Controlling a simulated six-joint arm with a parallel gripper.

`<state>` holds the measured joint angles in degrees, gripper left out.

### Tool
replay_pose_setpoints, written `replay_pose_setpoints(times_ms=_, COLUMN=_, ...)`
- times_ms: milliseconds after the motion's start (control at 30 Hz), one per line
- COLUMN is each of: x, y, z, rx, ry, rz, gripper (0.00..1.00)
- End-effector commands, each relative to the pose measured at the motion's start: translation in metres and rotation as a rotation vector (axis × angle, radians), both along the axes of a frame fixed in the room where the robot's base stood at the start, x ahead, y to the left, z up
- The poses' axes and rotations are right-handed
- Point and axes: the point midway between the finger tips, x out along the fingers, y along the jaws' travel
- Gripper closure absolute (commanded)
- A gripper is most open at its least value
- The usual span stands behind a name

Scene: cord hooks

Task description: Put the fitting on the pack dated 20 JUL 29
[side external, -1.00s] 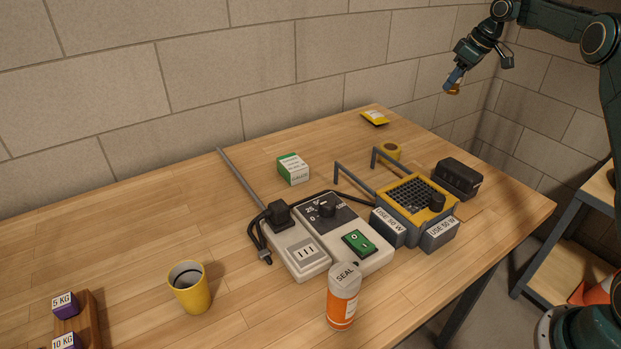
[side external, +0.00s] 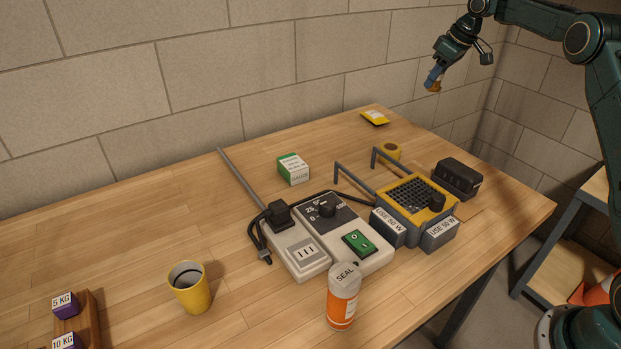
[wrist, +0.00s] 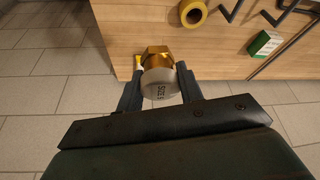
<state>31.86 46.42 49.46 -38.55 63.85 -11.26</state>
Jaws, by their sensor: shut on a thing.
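My gripper (side external: 433,80) is high above the back right of the table, shut on the fitting (side external: 434,87). In the wrist view the fitting (wrist: 158,60) has a brass hexagonal end and a pale round body with dark lettering, between the two fingers (wrist: 158,88). A green and white box (side external: 293,169) stands on the table behind the grey units; it also shows in the wrist view (wrist: 264,43). A flat yellow packet (side external: 374,118) lies near the back edge; in the wrist view the fitting partly hides it. I cannot read a date on either pack.
A yellow tape roll (side external: 391,152), a yellow-grey device (side external: 412,200) with upright hooks and a black box (side external: 457,179) stand at the right. A switch unit (side external: 345,235), an orange SEAL canister (side external: 342,300) and a yellow cup (side external: 189,288) are nearer. The back left is clear.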

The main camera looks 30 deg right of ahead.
Motion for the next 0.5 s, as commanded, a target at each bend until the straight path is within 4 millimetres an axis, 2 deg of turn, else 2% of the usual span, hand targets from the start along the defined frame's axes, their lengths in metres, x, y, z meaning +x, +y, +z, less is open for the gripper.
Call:
replay_pose_setpoints(times_ms=33, x=0.009, y=0.015, z=0.002, rx=-0.003, ry=-0.001, rz=0.006, gripper=0.88)
replay_pose_setpoints(times_ms=200, x=0.035, y=0.065, z=0.007, rx=-0.013, ry=0.002, rz=0.002, gripper=0.88)
replay_pose_setpoints(times_ms=500, x=0.070, y=0.165, z=0.019, rx=-0.019, ry=0.001, rz=-0.006, gripper=0.88)
